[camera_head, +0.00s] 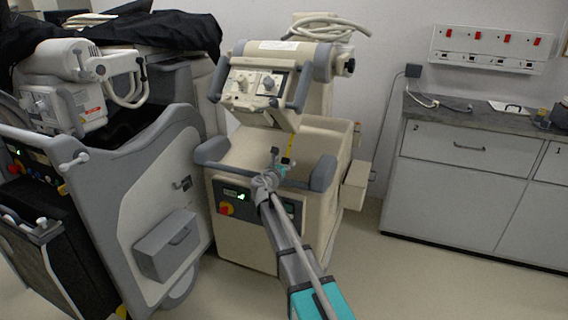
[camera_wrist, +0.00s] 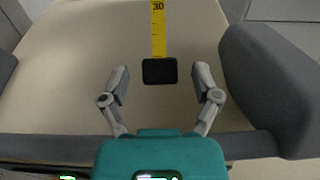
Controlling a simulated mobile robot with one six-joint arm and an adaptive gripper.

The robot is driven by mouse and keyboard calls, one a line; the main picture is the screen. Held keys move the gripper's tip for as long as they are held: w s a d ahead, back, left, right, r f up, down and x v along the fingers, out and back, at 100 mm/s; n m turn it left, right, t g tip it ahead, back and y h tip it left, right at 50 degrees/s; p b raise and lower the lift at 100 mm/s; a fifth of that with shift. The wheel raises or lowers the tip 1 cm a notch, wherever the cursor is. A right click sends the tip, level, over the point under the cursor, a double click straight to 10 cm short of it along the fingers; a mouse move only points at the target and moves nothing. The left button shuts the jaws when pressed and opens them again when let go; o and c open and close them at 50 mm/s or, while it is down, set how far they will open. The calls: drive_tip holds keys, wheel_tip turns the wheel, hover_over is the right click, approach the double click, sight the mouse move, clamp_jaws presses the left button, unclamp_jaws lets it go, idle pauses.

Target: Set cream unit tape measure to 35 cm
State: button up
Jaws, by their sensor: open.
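The cream unit (camera_head: 325,140) stands in the middle of the head view, with a control head (camera_head: 262,88) above its top. A yellow tape (camera_head: 291,143) hangs from under this head, with a black end piece (camera_head: 287,161). In the wrist view the tape (camera_wrist: 158,35) shows the number 30 near the top edge, and the black end piece (camera_wrist: 160,71) is at its lower end. My gripper (camera_wrist: 161,78) is open, one finger on each side of the black piece and apart from it. In the head view my gripper (camera_head: 280,160) is over the unit's top.
A grey padded bumper (camera_wrist: 265,85) stands close to the right of my gripper. Another cream-and-grey cart (camera_head: 140,190), partly under a black cover (camera_head: 165,35), is on the left. A grey cabinet (camera_head: 455,190) stands at the right, with open floor before it.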

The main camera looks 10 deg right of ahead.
drive_tip(key=v, duration=1.2)
idle(0.3)
drive_tip(key=s+d+f+m+g+y, duration=0.1)
drive_tip(key=s+d+f+m+g, duration=1.05)
drive_tip(key=m, duration=0.65)
drive_tip(key=s+a+f+m+g+y, duration=0.1)
drive_tip(key=s+f+m+g+y, duration=0.1)
drive_tip(key=s+f+m+y, duration=0.5)
drive_tip(key=s+a+m+g+y, duration=0.15)
drive_tip(key=s+m, duration=0.35)
drive_tip(key=s, duration=0.5)
wheel_tip(320, 180, up, 29)
drive_tip(key=p, duration=2.9)
drive_tip(key=shift+s+d+r+g, duration=0.2)
drive_tip(key=shift+s+g, duration=0.1)
drive_tip(key=shift+s, duration=0.05)
